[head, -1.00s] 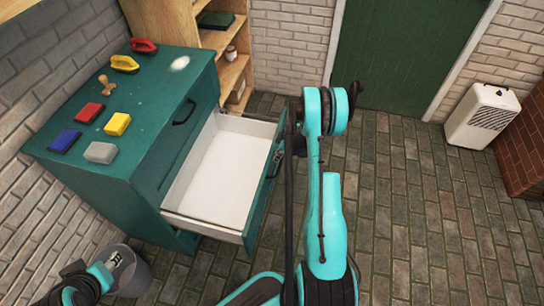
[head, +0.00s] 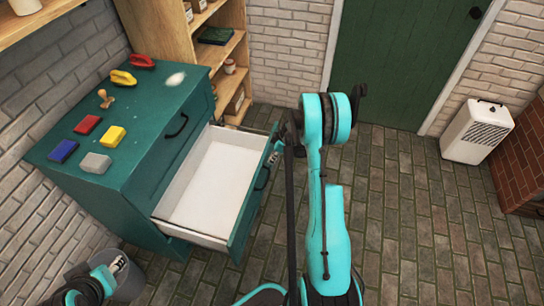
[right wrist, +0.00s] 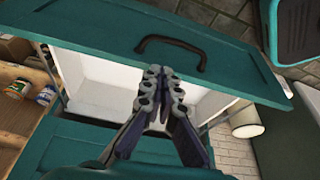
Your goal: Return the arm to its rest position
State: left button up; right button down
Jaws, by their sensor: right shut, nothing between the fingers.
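My right arm (head: 333,225) is raised and stretched out in front of the green cabinet (head: 150,150). My right gripper (head: 274,153) is at the outer side of the open drawer's front, close to its upper end. The right wrist view shows this gripper (right wrist: 163,80) shut and empty, in front of the drawer front with its dark handle (right wrist: 172,45). Whether it touches the drawer front is unclear. The white drawer (head: 212,185) is pulled out and empty. My left gripper (head: 118,264) is low at the left, over a grey bin; its jaws are too small to read.
Red, blue, yellow and grey blocks (head: 95,163), a stamp (head: 105,98) and handled tools (head: 122,78) lie on the cabinet top. A wooden shelf (head: 225,60) stands behind. A white appliance (head: 477,130) is at the right. The floor right of my arm is clear.

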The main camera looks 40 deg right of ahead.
jog(key=s+a+r+m+t+h, duration=0.1)
jog(key=s+a+r+m, duration=0.1)
jog(key=a+r, duration=0.65)
jog(key=s+a+r+m+h, duration=0.15)
jog(key=a+r, duration=0.35)
jog(key=r, duration=0.7)
jog(key=s+a+r+m+t, duration=0.1)
jog(key=s+a+r+m, duration=0.1)
jog(key=s+a, duration=0.3)
jog(key=s+a+r+m+t, duration=0.2)
jog(key=s+a, duration=0.4)
jog(key=s, duration=0.6)
notch_tip(320, 180, up, 2)
jog(key=shift+s+r+m, duration=0.15)
jog(key=shift+m, duration=0.5)
